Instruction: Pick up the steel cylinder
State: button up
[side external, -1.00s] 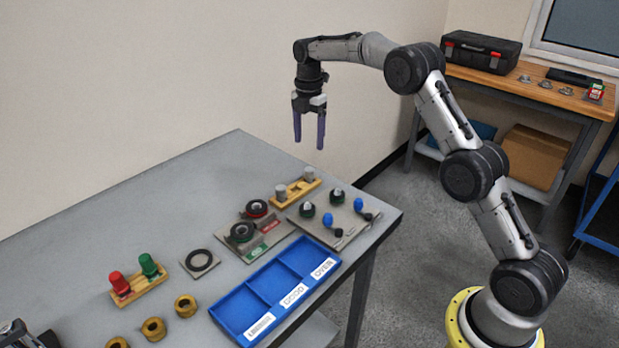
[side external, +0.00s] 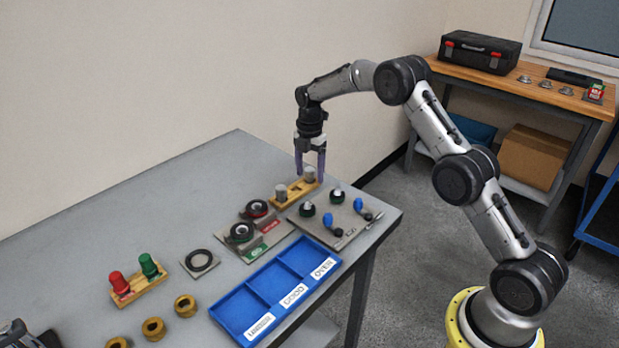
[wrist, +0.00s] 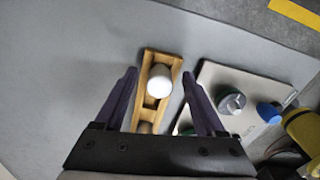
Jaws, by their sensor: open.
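My gripper (side external: 309,178) points down and is open, with purple fingers on either side of the right-hand cylinder. In the wrist view the bright top of this cylinder (wrist: 159,80) lies between the fingertips, with gaps on both sides.
A grey plate (side external: 340,217) with black-and-green and blue knobs lies close to the holder. Ring gauges on stands (side external: 241,233) sit to the left. A blue divided tray (side external: 249,301) lies at the front. The table behind the holder is clear.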

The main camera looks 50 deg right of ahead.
grip_shut()
jog(key=shift+r, duration=0.2)
dwell(0.4)
